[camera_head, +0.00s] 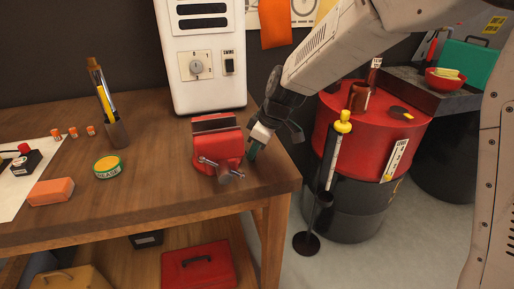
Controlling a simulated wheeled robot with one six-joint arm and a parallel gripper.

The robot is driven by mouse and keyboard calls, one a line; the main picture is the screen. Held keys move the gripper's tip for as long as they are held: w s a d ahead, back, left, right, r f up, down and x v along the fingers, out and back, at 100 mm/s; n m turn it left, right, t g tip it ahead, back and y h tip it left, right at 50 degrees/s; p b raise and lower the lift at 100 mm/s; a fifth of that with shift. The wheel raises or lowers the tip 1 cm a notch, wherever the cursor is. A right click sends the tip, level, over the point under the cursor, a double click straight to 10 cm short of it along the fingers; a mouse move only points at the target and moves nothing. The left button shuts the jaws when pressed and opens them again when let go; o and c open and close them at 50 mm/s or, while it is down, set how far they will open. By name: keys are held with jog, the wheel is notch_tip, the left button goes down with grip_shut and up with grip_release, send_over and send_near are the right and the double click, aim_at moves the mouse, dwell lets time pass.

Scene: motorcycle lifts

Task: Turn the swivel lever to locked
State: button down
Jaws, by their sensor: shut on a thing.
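A red bench vise (219,145) stands near the right front corner of the wooden workbench, with a metal screw and handle at its front. My gripper (256,143) reaches down from the upper right to the vise's right side. It is shut on a small dark green piece (252,153) beside the vise base, which appears to be the swivel lever. The fingers hide its upper part. Its joint with the base and any lock marking are too small to make out.
A white cabinet (204,60) with a dial and switch stands behind the vise. A red drum (372,130) and a black post (327,180) with a yellow top stand right of the workbench (150,190). A grease tin (107,167) lies to the left.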

jog(key=shift+a+m, duration=0.15)
jog(key=shift+m, duration=0.25)
jog(key=c, duration=1.3)
grip_release()
jog(key=v, duration=0.7)
jog(key=shift+s+r, duration=0.2)
jog(key=shift+r, duration=0.15)
jog(key=shift+d, duration=0.25)
